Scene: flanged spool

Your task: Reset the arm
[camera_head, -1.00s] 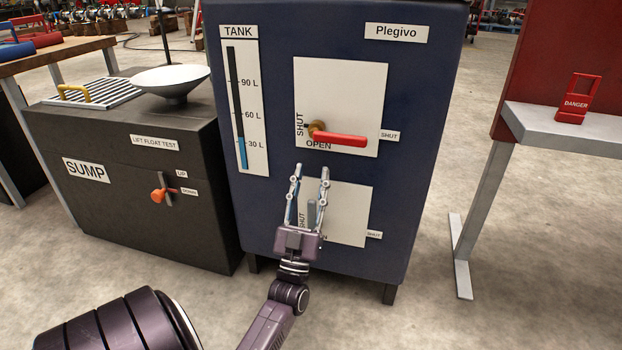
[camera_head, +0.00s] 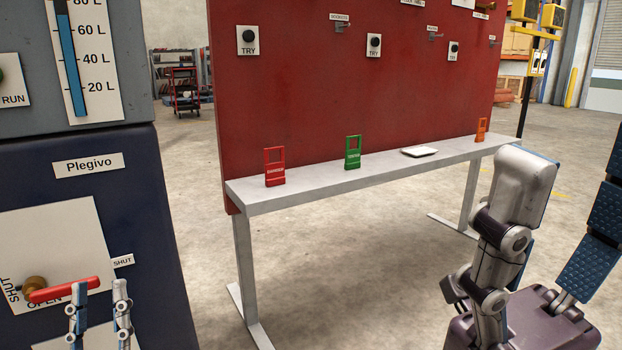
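My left gripper (camera_head: 100,290) is at the bottom left with its two fingers apart. It is in front of the navy Plegivo cabinet (camera_head: 130,210), by the free end of the red valve handle (camera_head: 55,291). One finger overlaps the handle in the picture; I cannot tell whether they touch. The left palm is out of frame.
A red panel (camera_head: 320,110) stands behind a grey bench (camera_head: 315,189). The bench holds a red tag (camera_head: 275,167), a green tag (camera_head: 353,153), a white plate (camera_head: 420,151) and an orange tag (camera_head: 481,130). The floor before the bench is clear.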

